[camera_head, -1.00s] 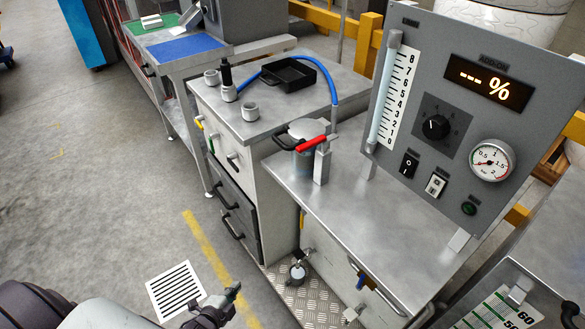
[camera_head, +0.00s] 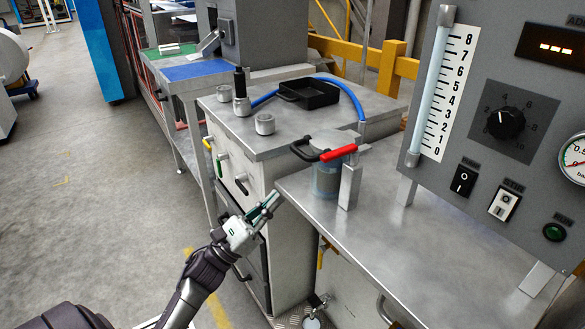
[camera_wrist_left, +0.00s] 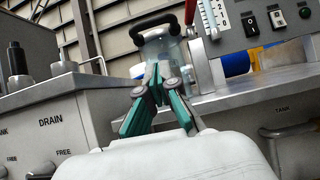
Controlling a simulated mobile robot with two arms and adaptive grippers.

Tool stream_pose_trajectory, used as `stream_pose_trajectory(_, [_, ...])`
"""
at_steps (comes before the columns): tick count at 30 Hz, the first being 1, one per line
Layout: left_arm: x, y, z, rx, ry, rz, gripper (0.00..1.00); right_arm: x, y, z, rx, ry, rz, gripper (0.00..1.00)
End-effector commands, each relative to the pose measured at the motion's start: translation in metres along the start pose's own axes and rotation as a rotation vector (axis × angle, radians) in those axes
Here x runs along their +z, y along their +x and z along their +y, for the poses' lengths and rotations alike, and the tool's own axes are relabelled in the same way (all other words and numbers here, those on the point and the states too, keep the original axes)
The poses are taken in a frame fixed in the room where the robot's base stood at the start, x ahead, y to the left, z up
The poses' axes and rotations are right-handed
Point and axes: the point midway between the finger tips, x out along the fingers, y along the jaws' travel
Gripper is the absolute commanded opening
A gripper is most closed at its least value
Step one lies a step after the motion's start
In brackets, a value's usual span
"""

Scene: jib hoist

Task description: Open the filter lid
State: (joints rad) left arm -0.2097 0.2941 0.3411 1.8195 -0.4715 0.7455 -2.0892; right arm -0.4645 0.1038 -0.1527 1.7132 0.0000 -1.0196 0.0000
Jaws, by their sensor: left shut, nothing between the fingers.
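The filter (camera_head: 326,181) is a clear cylinder standing on the steel bench beside a metal post. Its grey lid (camera_head: 330,139) sits on top, with a black loop handle (camera_head: 303,149) sticking out to the left. A red lever (camera_head: 339,153) lies across the front of the lid. My left gripper (camera_head: 271,203) is shut and empty, in the air left of the bench edge and below the filter. In the left wrist view the fingertips (camera_wrist_left: 158,72) meet in front of the filter (camera_wrist_left: 163,55), hiding part of it; the black handle (camera_wrist_left: 155,23) shows above. My right gripper is not in view.
The steel bench top (camera_head: 400,245) in front of the filter is clear. A grey control panel (camera_head: 480,75) stands at the right. A cabinet behind holds a black tray (camera_head: 309,94), a blue hose (camera_head: 352,101) and metal cups (camera_head: 265,123).

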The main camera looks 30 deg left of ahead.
Motion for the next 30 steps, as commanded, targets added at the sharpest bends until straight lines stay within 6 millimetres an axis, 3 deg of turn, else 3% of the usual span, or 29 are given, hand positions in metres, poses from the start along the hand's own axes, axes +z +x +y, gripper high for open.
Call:
stream_pose_trajectory(6, [0.002, 0.051, 0.0, -0.001, -0.001, -0.002, 0.0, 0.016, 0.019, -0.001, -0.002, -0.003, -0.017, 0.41])
stream_pose_trajectory(12, [0.02, 0.07, 0.0, -0.001, -0.001, 0.001, 0.0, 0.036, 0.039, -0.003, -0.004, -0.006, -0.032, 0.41])
stream_pose_trajectory(18, [0.027, 0.077, 0.0, 0.001, -0.003, 0.001, 0.0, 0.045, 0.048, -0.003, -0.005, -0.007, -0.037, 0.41])
stream_pose_trajectory(30, [0.028, 0.078, 0.001, 0.002, -0.003, 0.001, 0.0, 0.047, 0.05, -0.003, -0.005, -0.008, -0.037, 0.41])
